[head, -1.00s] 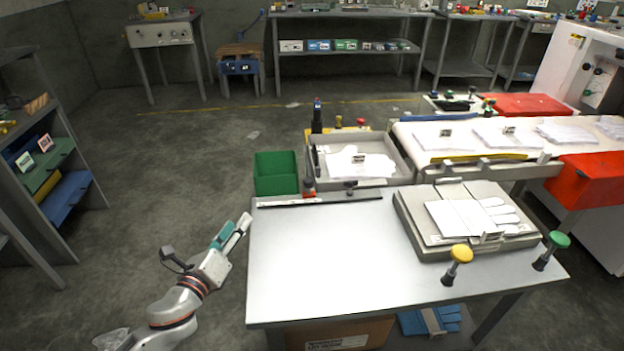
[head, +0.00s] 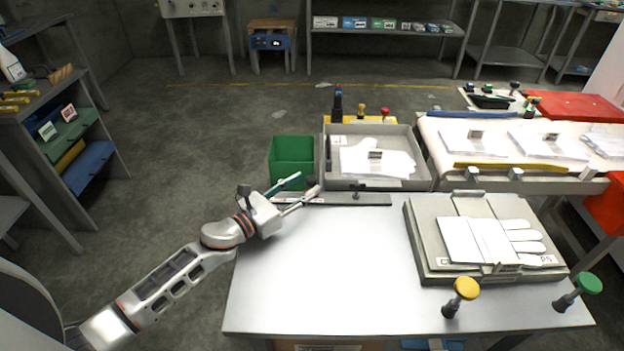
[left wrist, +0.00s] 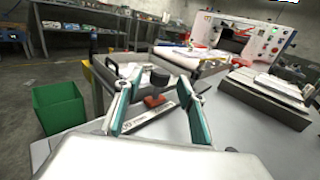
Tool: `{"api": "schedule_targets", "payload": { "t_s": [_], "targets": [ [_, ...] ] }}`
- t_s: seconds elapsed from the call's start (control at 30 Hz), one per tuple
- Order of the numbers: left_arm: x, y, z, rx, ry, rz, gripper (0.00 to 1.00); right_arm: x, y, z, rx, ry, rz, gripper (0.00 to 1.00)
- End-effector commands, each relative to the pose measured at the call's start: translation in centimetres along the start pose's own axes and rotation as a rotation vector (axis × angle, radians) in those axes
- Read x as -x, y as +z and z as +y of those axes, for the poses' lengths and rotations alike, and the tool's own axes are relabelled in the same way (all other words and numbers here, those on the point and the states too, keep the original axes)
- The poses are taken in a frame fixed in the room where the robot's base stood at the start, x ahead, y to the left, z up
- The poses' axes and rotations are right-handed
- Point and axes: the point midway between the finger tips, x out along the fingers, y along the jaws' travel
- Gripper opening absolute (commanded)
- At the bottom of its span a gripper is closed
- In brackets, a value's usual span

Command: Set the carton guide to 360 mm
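A dark flat rail with a pale scale strip (head: 340,199) lies along the back left edge of the grey table. A black knob on a stem (head: 357,189) stands on it right of its middle. I take this as the carton guide; its scale reading is too small to tell. My left gripper (head: 306,186) is at the rail's left end, its fingers apart. In the left wrist view, the open teal fingers (left wrist: 165,90) frame a dark knob (left wrist: 159,77) and a red piece (left wrist: 154,101) by the rail (left wrist: 150,119). Contact is not visible. My right gripper is not in view.
A green bin (head: 291,156) and a grey tray of white gloves (head: 327,170) stand just behind the rail. A grey fixture with a white glove form (head: 425,262) is on the right, near yellow (head: 466,288) and green (head: 588,283) knobs. The table's middle is clear.

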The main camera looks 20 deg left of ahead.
Motion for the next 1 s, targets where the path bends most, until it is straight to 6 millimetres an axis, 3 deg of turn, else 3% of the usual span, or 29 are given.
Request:
{"api": "schedule_targets", "payload": {
  "t_s": [0.23,0.6,0.77,1.0],
  "targets": [
    [-3.0,0.0,0.0,0.001,0.0,0.0,0.4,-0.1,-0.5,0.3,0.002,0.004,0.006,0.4],
    [-3.5,-0.1,-0.1,0.002,0.0,0.001,0.4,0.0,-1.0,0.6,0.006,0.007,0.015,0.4],
    [-3.4,-0.1,-0.1,0.002,0.0,0.001,0.0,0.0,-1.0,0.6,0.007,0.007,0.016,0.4],
    [-2.7,-0.3,0.8,-0.001,0.001,0.002,0.0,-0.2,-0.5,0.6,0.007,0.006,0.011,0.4]
  ]
}}
